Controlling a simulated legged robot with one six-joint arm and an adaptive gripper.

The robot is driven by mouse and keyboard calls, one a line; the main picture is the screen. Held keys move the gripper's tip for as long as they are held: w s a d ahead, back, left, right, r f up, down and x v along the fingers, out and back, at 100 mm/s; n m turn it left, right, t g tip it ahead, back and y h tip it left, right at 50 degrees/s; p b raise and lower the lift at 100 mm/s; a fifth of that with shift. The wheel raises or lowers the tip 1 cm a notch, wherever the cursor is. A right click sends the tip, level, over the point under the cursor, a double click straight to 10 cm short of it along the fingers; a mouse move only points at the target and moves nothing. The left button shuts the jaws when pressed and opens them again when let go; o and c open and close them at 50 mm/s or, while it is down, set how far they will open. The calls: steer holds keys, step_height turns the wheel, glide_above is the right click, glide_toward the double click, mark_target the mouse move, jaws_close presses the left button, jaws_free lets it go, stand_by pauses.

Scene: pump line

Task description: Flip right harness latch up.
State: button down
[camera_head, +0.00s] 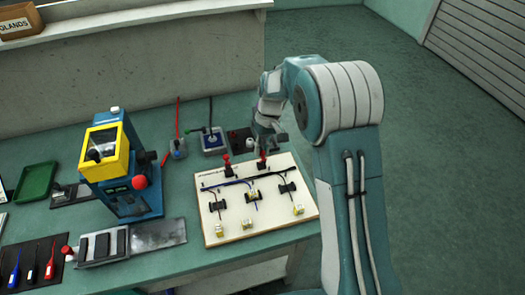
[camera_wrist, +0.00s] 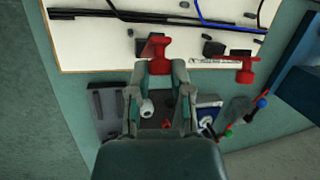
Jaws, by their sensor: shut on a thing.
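A pale harness board (camera_head: 232,229) lies on the green bench with dark cables across it. It also shows at the top of the wrist view (camera_wrist: 95,45). Two red latches sit along its far edge: the left latch (camera_head: 226,160) and the right latch (camera_head: 262,162). My gripper (camera_head: 264,146) is over the far edge at the right latch. In the wrist view, my gripper (camera_wrist: 160,68) is shut on the right latch (camera_wrist: 155,46), whose red top shows beyond the fingertips. The left latch (camera_wrist: 247,72) stands apart to the right there. The right latch's exact tilt is unclear.
A blue and yellow machine (camera_head: 126,170) with a red knob stands left of the board. Switch boxes with levers (camera_head: 212,141) stand behind the board, close to my gripper. A green tray (camera_head: 36,182) and hand tools (camera_head: 33,265) lie at the far left. A wall rises behind the bench.

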steer(key=shift+w+a+g, duration=0.1)
steer(key=shift+w+g, duration=0.7)
steer(key=shift+g, duration=0.4)
steer(key=c, duration=0.5)
jaws_free()
steer(key=shift+c, duration=0.2)
steer(key=v, duration=1.2)
steer(key=shift+a, duration=0.25)
